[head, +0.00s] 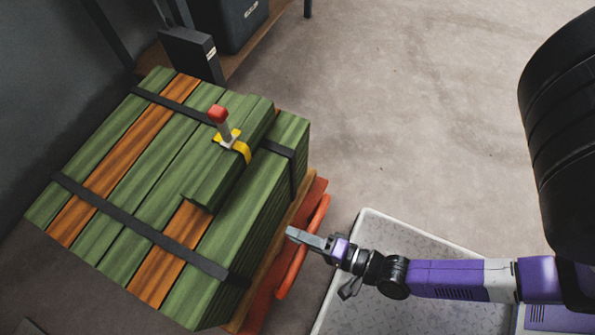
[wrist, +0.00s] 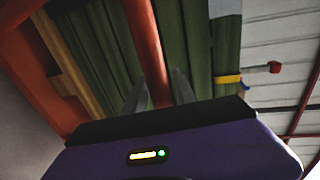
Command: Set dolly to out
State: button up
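The dolly, seemingly the orange frame (head: 258,312) under the strapped green and orange plank stack (head: 130,175), shows along the stack's right side. Its orange bar (head: 311,232) runs along that side. My gripper (head: 292,233) is at this bar, its fingers pointing left toward the stack. In the wrist view, the orange bar (wrist: 146,40) runs down between the two separated fingers of my gripper (wrist: 159,80). The fingers look open, and contact with the bar cannot be told. Most of the dolly is hidden under the stack.
A red-tipped lever (head: 220,120) with a yellow base is on top of the stack. A pale speckled tray (head: 365,305) lies on the floor below my arm. Dark boxes (head: 192,55) stand at the back left. Open floor (head: 420,110) lies right of the stack.

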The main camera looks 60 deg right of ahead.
jog(key=shift+o, duration=0.3)
jog(key=s+r+p, duration=0.1)
jog(key=s, duration=0.6)
jog(key=shift+s+r, duration=0.3)
jog(key=shift+r, duration=0.1)
notch_tip(320, 180, up, 43)
jog(key=w+n+g+p, duration=0.1)
jog(key=w+n+p, duration=0.1)
jog(key=n+p, duration=1.6)
jog(key=shift+w+d+p, duration=0.25)
jog(key=shift+p, duration=0.7)
